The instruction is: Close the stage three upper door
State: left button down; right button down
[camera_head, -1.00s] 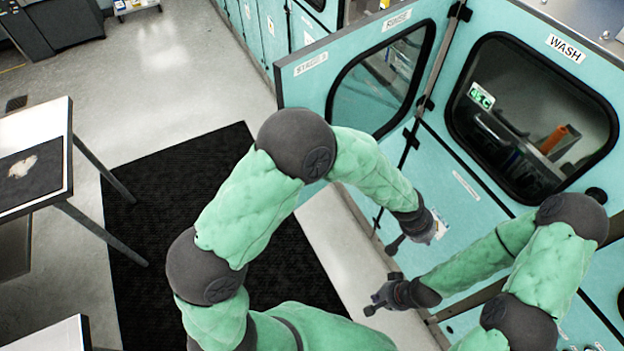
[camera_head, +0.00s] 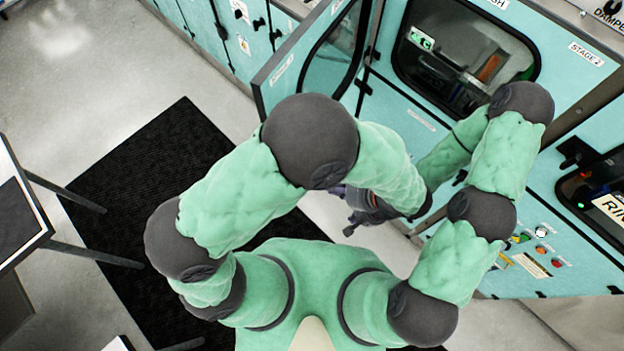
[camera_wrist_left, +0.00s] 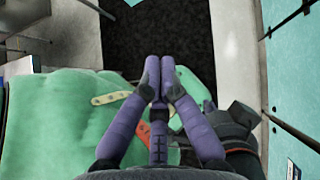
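The stage three upper door (camera_head: 305,58), a teal panel with a dark-framed window, stands open at the upper middle of the head view. It sticks out from the cabinet, its free edge toward the left. My left gripper (camera_head: 340,191) shows as a small purplish part below the door, mostly hidden behind my left forearm and apart from the door. In the left wrist view its two purple fingers (camera_wrist_left: 160,65) are together with nothing between them. My right gripper (camera_head: 349,229) seems to be the dark part just below, partly covered by my left forearm; its fingers are unclear.
The cabinet's wash window (camera_head: 465,60) and the stage two panel (camera_head: 560,40) are right of the door. A control panel with buttons (camera_head: 530,245) is at the lower right. A black mat (camera_head: 150,190) covers the floor left of me, beside a table (camera_head: 20,215).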

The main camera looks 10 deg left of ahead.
pick_arm(q)
jog(key=a+r+b+x, duration=0.1)
jog(key=b+x, duration=0.4)
jog(key=x, duration=0.7)
jog(key=shift+w+a+r+b, duration=0.25)
jog(key=shift+w+a+b, duration=0.2)
jog(key=shift+a, duration=0.2)
jog(key=shift+w, duration=0.1)
